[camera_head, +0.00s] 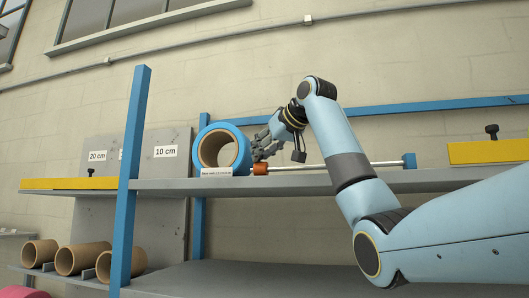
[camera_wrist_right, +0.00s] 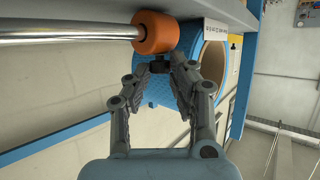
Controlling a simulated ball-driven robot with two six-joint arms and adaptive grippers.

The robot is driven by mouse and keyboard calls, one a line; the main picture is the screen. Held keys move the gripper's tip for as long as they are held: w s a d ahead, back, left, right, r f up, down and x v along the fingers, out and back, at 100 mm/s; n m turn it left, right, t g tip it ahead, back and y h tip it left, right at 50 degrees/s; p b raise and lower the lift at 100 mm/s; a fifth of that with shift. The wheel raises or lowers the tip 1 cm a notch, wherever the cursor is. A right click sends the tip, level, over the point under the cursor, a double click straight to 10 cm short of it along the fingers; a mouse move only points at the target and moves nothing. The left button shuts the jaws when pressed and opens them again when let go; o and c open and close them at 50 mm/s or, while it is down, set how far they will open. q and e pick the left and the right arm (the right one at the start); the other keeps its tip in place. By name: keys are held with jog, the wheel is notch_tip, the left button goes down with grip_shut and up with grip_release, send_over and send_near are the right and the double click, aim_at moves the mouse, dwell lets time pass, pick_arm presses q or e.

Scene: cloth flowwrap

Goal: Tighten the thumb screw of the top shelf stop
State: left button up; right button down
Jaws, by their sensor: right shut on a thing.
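The top shelf stop is an orange collar (camera_head: 260,169) on a silver rod (camera_head: 330,166) along the top shelf; in the right wrist view the collar (camera_wrist_right: 155,33) sits at the rod's end. A small dark thumb screw (camera_wrist_right: 160,67) sticks out of the collar, partly hidden between the fingertips. My right gripper (camera_head: 263,148) reaches down to the collar from above; in its wrist view the right gripper (camera_wrist_right: 161,75) is shut on the thumb screw. The blue roll (camera_head: 213,133) with a brown core stands just left of the collar. My left gripper is not in view.
The top shelf (camera_head: 320,182) has a white label (camera_head: 216,172) at its front edge. A blue post (camera_head: 134,170) stands left of the roll. Yellow bars with dark knobs lie at the left (camera_head: 65,184) and right (camera_head: 485,152). Brown tubes (camera_head: 76,259) lie on the lower shelf.

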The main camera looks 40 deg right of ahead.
jog(key=shift+a+m+h, duration=0.2)
jog(key=shift+m+h, duration=0.9)
jog(key=shift+h, duration=0.1)
jog(key=c, duration=1.2)
grip_release()
jog(key=shift+o, duration=0.2)
jog(key=v, duration=1.2)
jog(key=shift+w, duration=0.1)
